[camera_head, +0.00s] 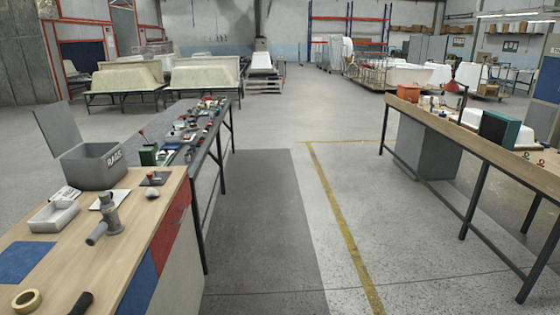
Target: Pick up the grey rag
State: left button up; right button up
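I cannot clearly make out a grey rag. A grey tool with a cylindrical body (109,221) stands in front of the box. Neither of my grippers is in view.
A pale tray (54,217), a blue sheet (27,262), a tape roll (26,300) and a dark handle (80,303) lie on the bench. A cluttered narrow table (186,140) stands behind it. Floor is clear between it and the right-hand long table (470,145).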

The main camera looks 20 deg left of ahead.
aim_at(150, 191)
jog(key=i+u, duration=0.2)
jog(key=u, duration=0.2)
jog(key=i+u, duration=0.2)
jog(key=u, duration=0.25)
jog(key=i+l+u, duration=0.1)
jog(key=u, duration=0.3)
jog(key=i+l+u, duration=0.15)
jog(key=u, duration=0.3)
jog(key=i+l+u, duration=0.25)
jog(key=u, duration=0.15)
jog(key=i+l+u, duration=0.1)
jog(key=l+u, duration=0.15)
jog(key=u, duration=0.2)
